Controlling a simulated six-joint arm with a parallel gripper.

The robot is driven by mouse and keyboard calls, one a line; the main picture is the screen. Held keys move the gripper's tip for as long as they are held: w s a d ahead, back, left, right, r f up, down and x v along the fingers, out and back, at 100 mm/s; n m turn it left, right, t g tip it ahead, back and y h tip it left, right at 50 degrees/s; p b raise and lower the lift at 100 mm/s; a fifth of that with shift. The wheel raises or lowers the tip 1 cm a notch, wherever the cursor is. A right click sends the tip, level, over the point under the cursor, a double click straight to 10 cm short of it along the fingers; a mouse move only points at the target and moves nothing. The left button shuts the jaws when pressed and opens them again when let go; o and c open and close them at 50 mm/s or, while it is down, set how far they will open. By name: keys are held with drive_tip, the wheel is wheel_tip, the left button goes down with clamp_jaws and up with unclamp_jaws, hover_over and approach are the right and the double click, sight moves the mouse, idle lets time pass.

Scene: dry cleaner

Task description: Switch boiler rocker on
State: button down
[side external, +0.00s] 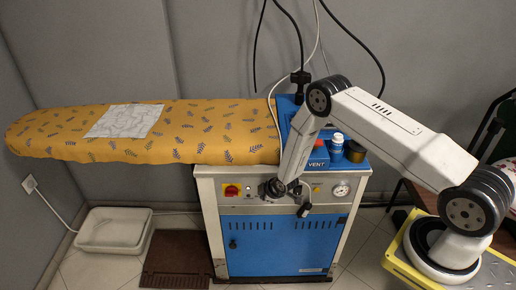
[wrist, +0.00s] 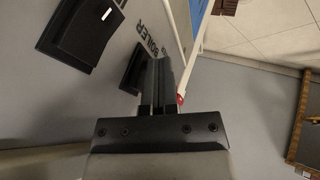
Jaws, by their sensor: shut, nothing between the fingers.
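The boiler rocker (wrist: 133,70) is a dark switch on the grey panel in the wrist view, beside the printed word BOILER. My gripper (wrist: 158,62) is shut and empty, with its fingertips right beside this rocker and partly in front of it. I cannot tell whether they touch it, nor which way the rocker is tipped. In the side external view my gripper (side external: 304,209) is at the front control panel (side external: 262,209) of the blue and white ironing unit, and my arm hides the rockers there.
A second dark rocker (wrist: 90,30) with a white mark is close by at upper left in the wrist view. The panel also carries a red and yellow switch (side external: 232,190) and a round gauge (side external: 341,190). The padded ironing board (side external: 200,135) extends left above the panel.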

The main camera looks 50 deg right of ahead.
drive_tip(key=shift+r, duration=0.2)
drive_tip(key=shift+w+r, duration=0.1)
drive_tip(key=shift+r, duration=0.5)
drive_tip(key=s+a+r, duration=0.3)
drive_tip(key=s+r, duration=0.5)
drive_tip(key=shift+s+a+r, duration=0.25)
drive_tip(key=shift+s+r, duration=0.05)
drive_tip(key=shift+s, duration=0.05)
idle(0.5)
idle(0.4)
